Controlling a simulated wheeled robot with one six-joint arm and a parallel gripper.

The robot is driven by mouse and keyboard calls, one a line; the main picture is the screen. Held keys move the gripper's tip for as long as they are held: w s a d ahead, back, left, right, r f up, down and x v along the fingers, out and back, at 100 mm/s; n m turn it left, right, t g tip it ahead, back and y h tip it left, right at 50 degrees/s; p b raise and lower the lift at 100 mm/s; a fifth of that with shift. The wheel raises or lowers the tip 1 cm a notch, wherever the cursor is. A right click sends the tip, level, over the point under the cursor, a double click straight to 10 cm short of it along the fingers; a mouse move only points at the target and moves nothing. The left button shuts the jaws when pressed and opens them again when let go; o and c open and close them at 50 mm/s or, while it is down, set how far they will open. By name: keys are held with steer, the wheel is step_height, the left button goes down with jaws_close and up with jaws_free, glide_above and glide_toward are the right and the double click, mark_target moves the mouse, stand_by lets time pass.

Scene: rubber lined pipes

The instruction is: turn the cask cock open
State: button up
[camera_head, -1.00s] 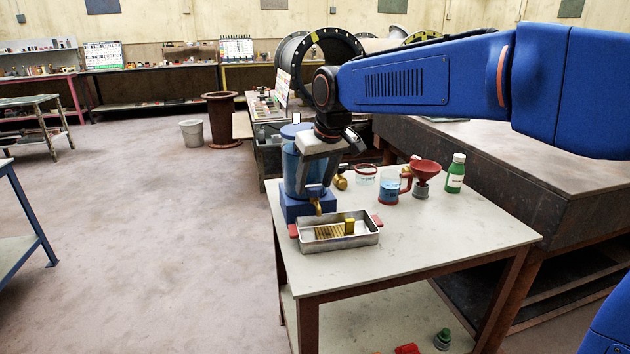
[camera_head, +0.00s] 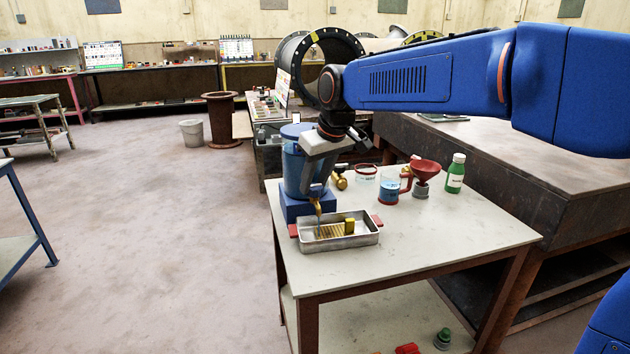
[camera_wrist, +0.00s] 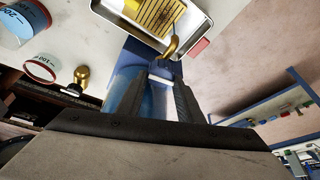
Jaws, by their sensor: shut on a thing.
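The blue cask (camera_head: 292,165) stands on a blue block (camera_head: 291,207) at the table's left end. Its brass spout (camera_head: 317,205) points down over a metal tray (camera_head: 357,237) with red handles; it also shows in the wrist view (camera_wrist: 171,47). A thin bluish streak shows under the spout, above the tray. My gripper (camera_head: 313,188) reaches down in front of the cask, just above the spout. In the wrist view its fingers (camera_wrist: 160,84) are closed around a small pale piece, seemingly the cock's handle (camera_wrist: 160,82); the fingers partly hide it.
The table's (camera_head: 430,225) front right is clear.

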steer(key=o, duration=1.1)
steer(key=shift+c, duration=0.2)
steer(key=shift+r, duration=0.1)
steer(key=v, duration=1.7)
steer(key=shift+r, duration=0.1)
